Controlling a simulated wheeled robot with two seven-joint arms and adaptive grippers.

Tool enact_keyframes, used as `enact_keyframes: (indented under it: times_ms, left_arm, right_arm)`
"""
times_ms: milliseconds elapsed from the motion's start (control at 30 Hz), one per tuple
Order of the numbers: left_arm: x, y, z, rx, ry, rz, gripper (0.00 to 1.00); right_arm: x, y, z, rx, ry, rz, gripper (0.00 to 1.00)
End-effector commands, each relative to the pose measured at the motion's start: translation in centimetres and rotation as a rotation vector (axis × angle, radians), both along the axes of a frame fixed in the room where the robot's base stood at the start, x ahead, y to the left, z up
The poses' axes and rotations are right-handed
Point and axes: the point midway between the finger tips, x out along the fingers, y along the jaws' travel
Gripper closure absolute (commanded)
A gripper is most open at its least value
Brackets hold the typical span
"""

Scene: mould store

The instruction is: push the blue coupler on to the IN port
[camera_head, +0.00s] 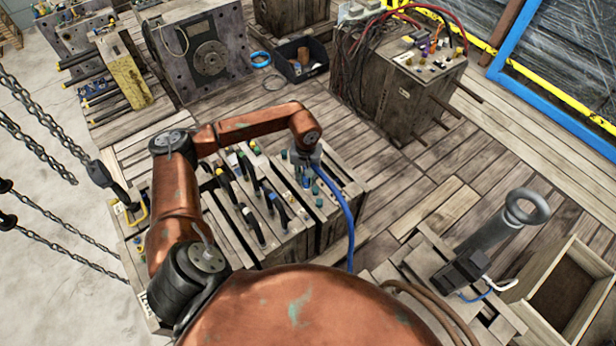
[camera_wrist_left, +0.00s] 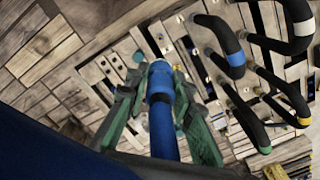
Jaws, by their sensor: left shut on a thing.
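My left gripper (camera_head: 306,160) is over the top of a wooden-looking mould block. In the wrist view its two green fingers (camera_wrist_left: 160,98) are closed around the blue coupler (camera_wrist_left: 160,80). A blue hose (camera_wrist_left: 164,135) runs back from the coupler; in the head view the hose (camera_head: 348,215) hangs down to the right of the block. The coupler's front end points at the block's top face (camera_wrist_left: 138,42), where small fittings show. No IN label is readable, and I cannot tell whether the coupler touches a port. My right gripper is not in view.
Black hose loops with coloured bands (camera_wrist_left: 228,48) stand close to the right of the gripper in the wrist view. A larger block with cables (camera_head: 385,85) stands behind. A grey ring-topped tool (camera_head: 495,225) is at the right. Planking (camera_head: 430,180) between is clear.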

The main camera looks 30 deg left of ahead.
Motion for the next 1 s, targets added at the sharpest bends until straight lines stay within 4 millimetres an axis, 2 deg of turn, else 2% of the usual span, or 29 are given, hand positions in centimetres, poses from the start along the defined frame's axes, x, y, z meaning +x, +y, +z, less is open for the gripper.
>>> enact_keyframes:
  times_ms: [33, 1000]
  left_arm:
    - [0.0, 0.1, -1.0, 0.0, 0.001, 0.001, 1.0]
    - [-0.6, 0.8, -11.1, 0.0, 0.001, 0.016, 1.0]
  right_arm:
    - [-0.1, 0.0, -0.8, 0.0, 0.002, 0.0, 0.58]
    - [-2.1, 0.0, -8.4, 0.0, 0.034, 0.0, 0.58]
